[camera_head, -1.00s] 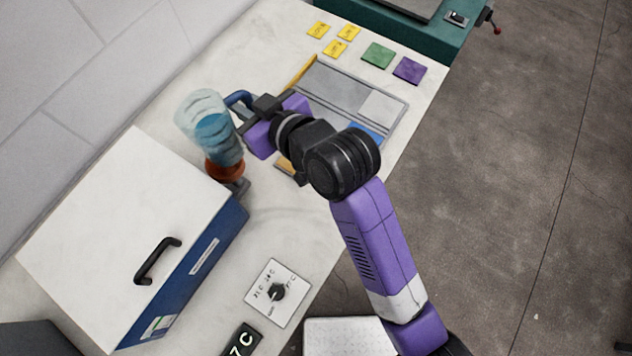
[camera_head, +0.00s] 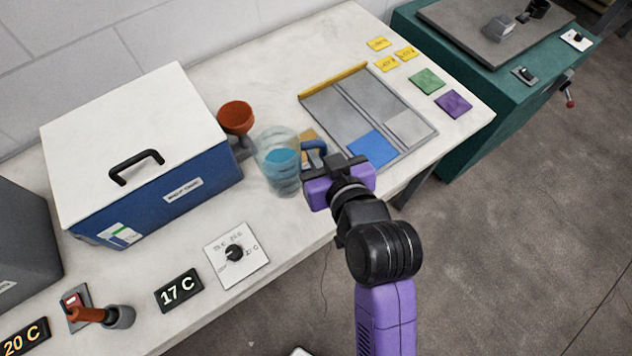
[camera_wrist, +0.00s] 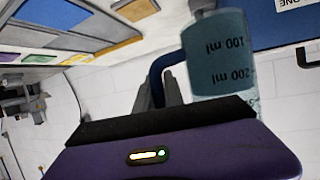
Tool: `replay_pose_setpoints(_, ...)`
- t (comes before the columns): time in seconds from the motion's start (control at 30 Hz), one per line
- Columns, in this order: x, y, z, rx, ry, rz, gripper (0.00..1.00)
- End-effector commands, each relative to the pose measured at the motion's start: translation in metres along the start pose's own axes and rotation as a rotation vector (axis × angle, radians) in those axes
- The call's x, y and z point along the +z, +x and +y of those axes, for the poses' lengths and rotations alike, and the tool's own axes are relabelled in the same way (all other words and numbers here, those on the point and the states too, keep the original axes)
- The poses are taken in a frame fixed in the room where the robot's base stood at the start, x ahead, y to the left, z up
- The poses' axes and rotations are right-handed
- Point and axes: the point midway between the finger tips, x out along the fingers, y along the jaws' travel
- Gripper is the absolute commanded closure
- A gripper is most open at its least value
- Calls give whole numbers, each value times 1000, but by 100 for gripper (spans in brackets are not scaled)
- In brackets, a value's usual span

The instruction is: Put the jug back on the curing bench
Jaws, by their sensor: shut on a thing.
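The jug (camera_head: 279,168) is clear, with blue liquid inside and a blue handle (camera_head: 313,148). In the head view it is about upright, just right of the orange funnel. My gripper (camera_head: 316,160) is shut on the handle from the right. The wrist view shows the jug (camera_wrist: 218,60) with printed ml marks upside down, and its handle (camera_wrist: 157,75) between my fingers. The long white-topped bench (camera_head: 270,50) lies below the jug. I cannot tell whether the jug's base touches it. The gripper hides part of the handle.
The orange funnel (camera_head: 235,117) and blue box (camera_head: 185,195) with a white lid stand left of the jug. A grey sectioned tray (camera_head: 352,108) lies behind and right. A dial plate (camera_head: 236,256) and 17 C display (camera_head: 179,291) sit near the front edge. A teal bench (camera_head: 480,125) stands right.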

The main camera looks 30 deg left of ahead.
Motion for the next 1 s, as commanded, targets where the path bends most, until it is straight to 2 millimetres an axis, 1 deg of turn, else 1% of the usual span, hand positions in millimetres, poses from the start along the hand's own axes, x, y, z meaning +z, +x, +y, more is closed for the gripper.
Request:
replay_pose_setpoints(0.03, 13, 5, 0, -1, 3, -3, 100)
replay_pose_setpoints(0.2, 50, 20, 0, -2, 3, -3, 100)
replay_pose_setpoints(0.33, 72, 30, 0, 0, 2, 0, 100)
replay_pose_setpoints(0.4, 79, 33, 1, 0, 1, 2, 100)
replay_pose_setpoints(0.57, 88, 37, 1, 0, 0, 3, 100)
replay_pose_setpoints(0.7, 107, 45, 1, -1, 2, 0, 100)
replay_pose_setpoints(0.8, 117, 49, 1, -1, 1, 1, 100)
replay_pose_setpoints(1.0, 120, 50, 1, 0, 0, 4, 100)
